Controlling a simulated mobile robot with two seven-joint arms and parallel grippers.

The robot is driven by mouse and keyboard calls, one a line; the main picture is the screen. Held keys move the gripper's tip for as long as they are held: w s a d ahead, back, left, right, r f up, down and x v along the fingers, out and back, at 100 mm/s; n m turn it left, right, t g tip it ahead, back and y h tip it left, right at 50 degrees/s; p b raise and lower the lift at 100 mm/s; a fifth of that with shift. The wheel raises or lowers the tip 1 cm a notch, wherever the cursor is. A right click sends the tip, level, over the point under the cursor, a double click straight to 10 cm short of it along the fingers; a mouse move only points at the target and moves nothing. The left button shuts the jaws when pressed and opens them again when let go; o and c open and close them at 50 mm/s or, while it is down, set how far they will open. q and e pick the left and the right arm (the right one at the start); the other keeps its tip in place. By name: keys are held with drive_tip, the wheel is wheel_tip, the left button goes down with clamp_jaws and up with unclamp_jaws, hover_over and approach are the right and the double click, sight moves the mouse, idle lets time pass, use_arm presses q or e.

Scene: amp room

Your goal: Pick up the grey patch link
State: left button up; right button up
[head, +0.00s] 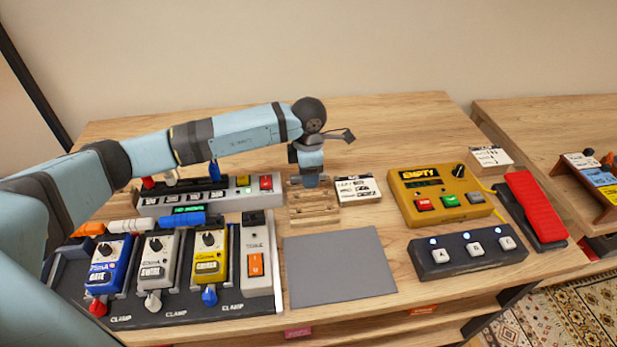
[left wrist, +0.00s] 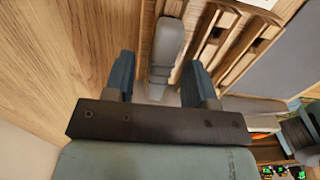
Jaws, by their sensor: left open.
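The grey patch link (left wrist: 168,45) lies in the wooden rack (left wrist: 217,42), seen in the left wrist view. My left gripper (left wrist: 158,66) is open, with one finger on each side of the link's near end in that view. I cannot tell whether either finger touches it. In the head view my left gripper (head: 309,181) points down over the back of the wooden rack (head: 316,214) and hides the link there. My right gripper is not in view.
A white label card (head: 358,190) stands right of the rack. A grey mat (head: 340,267) lies bare in front. A pedalboard (head: 180,313) with several pedals is at left. A yellow box (head: 440,194) and black footswitch (head: 467,254) stand at right. The table's back is clear.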

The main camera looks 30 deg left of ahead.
use_arm(q)
drive_tip(key=shift+f, duration=0.3)
idle(0.4)
clamp_jaws()
drive_tip(key=shift+r, duration=0.1)
